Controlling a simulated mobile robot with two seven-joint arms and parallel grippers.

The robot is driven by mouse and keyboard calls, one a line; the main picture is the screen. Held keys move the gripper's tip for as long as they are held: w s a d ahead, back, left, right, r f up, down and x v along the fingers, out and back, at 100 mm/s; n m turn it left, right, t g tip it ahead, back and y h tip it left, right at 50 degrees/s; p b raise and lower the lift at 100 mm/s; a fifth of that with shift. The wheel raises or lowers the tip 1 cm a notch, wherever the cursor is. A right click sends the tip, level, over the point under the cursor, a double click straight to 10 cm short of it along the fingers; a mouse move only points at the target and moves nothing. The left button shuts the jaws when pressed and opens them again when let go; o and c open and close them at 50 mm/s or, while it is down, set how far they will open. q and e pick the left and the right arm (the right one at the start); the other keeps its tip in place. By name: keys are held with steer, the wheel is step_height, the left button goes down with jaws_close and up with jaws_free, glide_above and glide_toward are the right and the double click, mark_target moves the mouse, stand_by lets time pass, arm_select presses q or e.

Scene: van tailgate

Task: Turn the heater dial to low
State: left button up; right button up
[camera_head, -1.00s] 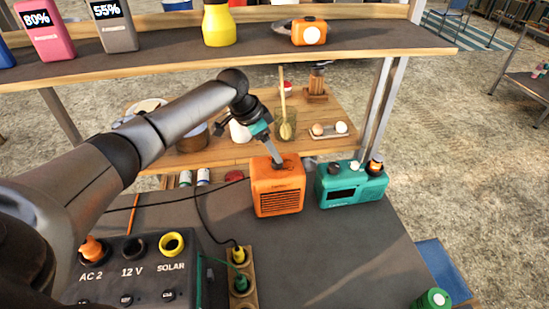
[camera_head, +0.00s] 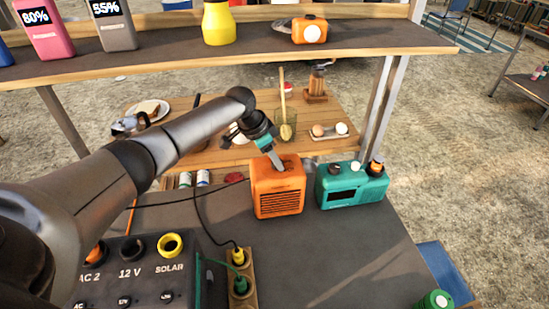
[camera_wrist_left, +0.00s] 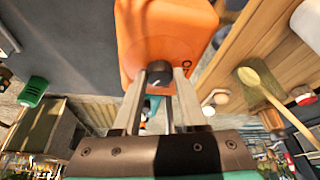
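The orange heater (camera_head: 278,196) stands on the dark counter, its slatted grille facing me. Its dark dial shows on the heater's top in the left wrist view (camera_wrist_left: 159,73). My left gripper (camera_head: 278,167) reaches down to the top of the heater. In the left wrist view its two fingers (camera_wrist_left: 159,80) lie on either side of the dial, close against it, and look shut on it. The fingers and wrist hide most of the dial in the head view, and I cannot read its setting. My right gripper is not in view.
A teal radio-like box (camera_head: 350,188) stands just right of the heater. A power station (camera_head: 130,270) with cables and a socket strip (camera_head: 241,285) are at the front left. A shelf (camera_head: 250,45) runs above. The counter in front of the heater is clear.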

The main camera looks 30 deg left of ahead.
arm_select(q)
jaws_close()
steer(key=shift+s+r+n+p, duration=0.15)
steer(key=shift+n+p, duration=0.25)
steer(key=shift+p, duration=0.45)
steer(key=n+y+p, duration=0.1)
steer(key=n+p, duration=0.1)
steer(key=p, duration=0.1)
steer(key=n+p, duration=0.2)
steer(key=p, duration=0.1)
steer(key=n+t+y+p, duration=0.1)
steer(key=n+p, duration=0.1)
steer(key=p, duration=0.1)
steer(key=shift+d+y, duration=0.3)
steer(key=shift+d, duration=0.05)
steer(key=n+y+p, duration=0.1)
steer(key=n, duration=0.1)
steer(key=shift+n+p, duration=0.4)
steer(key=shift+d+n+y+p, duration=0.1)
steer(key=shift+n+y+p, duration=0.3)
steer(key=shift+n, duration=0.9)
